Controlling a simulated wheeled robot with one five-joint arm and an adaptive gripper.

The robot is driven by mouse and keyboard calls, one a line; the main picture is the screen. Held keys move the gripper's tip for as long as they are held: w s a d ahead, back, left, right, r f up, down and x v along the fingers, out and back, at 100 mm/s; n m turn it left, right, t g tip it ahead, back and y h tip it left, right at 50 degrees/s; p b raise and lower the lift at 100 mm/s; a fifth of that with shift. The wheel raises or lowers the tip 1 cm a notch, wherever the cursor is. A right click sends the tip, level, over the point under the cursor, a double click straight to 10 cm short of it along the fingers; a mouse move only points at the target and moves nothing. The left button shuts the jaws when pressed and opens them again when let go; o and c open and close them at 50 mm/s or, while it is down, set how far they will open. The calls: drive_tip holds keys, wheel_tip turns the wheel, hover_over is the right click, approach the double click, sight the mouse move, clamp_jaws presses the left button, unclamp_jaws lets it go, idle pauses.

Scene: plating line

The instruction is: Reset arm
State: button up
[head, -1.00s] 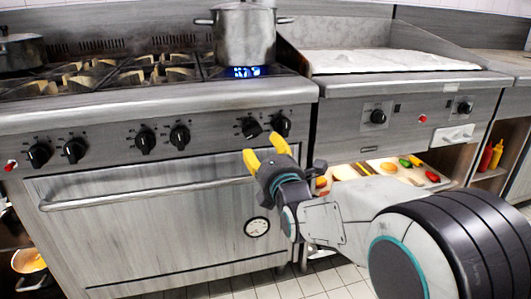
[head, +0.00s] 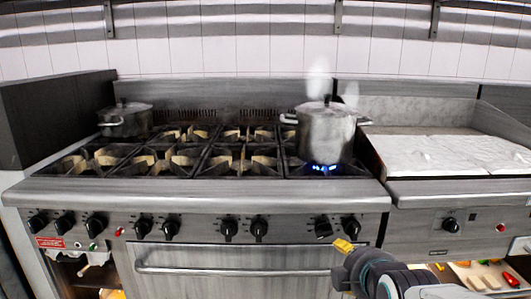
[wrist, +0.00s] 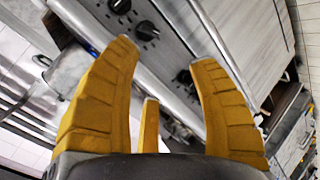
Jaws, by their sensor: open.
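My gripper (head: 343,247) shows at the lower right of the head view, in front of the stove's oven door and below its knobs. In the wrist view its yellow fingers (wrist: 165,75) are spread apart with nothing between them. Past the fingers, the wrist view shows black stove knobs (wrist: 147,30) on the steel front. The gripper appears apart from the knobs.
A steaming steel pot (head: 325,135) stands over a lit blue burner at the stove's right. A smaller pot (head: 126,120) stands at the back left. A griddle (head: 450,153) adjoins on the right. Food pieces lie on a board (head: 478,275) below it.

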drive_tip(key=s+r+m+g+p, duration=0.4)
drive_tip(key=s+r+m+p, duration=0.2)
drive_tip(key=s+p, duration=0.4)
drive_tip(key=s+r+m+g+p, duration=0.4)
drive_tip(key=s+r+m+p, duration=0.2)
drive_tip(key=s+r+p, duration=0.3)
drive_tip(key=s+p, duration=0.2)
drive_tip(key=shift+s+r+m, duration=0.2)
drive_tip(key=shift+s+m, duration=0.15)
drive_tip(key=shift+m, duration=0.05)
